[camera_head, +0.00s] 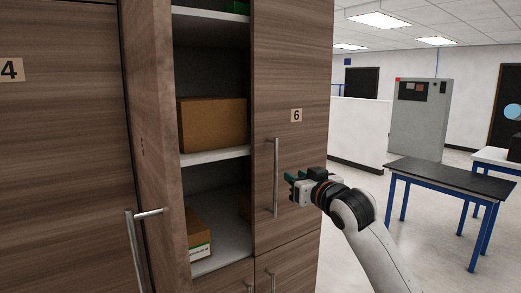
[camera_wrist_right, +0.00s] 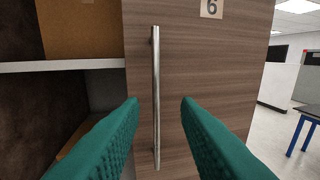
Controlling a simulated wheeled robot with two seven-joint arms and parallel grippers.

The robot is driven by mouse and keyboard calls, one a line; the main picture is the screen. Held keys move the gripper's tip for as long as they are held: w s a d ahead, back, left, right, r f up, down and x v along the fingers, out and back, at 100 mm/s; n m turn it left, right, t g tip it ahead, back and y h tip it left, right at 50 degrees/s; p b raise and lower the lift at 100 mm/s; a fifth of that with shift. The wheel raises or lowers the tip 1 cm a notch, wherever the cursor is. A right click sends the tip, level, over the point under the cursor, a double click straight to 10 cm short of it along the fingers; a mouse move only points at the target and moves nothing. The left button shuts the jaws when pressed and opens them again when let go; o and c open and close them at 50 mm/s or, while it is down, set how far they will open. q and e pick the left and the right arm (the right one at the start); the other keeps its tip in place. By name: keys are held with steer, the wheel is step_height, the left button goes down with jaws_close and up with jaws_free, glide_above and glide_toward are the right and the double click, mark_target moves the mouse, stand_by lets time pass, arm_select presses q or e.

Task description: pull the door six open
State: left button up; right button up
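Door six (camera_head: 291,150) is a brown wood-grain door with a small "6" label, and it looks closed. Its vertical metal bar handle (camera_head: 276,177) is near its left edge. In the right wrist view the handle (camera_wrist_right: 155,98) stands upright between and beyond my right gripper's two green fingers (camera_wrist_right: 160,105), which are spread apart. In the head view my right gripper (camera_head: 289,184) is just right of the handle, in front of the door. Contact with the handle does not show. My left gripper is not in view.
Left of door six an open compartment holds cardboard boxes (camera_head: 212,124) on white shelves (camera_head: 220,154). Its open door (camera_head: 155,130) sticks out, with a handle (camera_head: 139,240). Door four (camera_head: 60,150) is at far left. A black-topped table (camera_head: 450,177) stands to the right, with free floor around it.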

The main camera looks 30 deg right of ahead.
mark_target(277, 158)
steer(key=w+p, duration=0.2)
steer(key=w, duration=0.1)
steer(key=w+r+p, duration=0.1)
steer(key=w, duration=0.3)
steer(key=w+r+p, duration=0.1)
steer(key=w+p, duration=0.1)
steer(key=w, duration=0.2)
steer(key=shift+d+r+p, duration=0.1)
steer(key=shift+d+p, duration=0.2)
steer(key=shift+d, duration=0.1)
steer(key=shift+c, duration=0.3)
jaws_close()
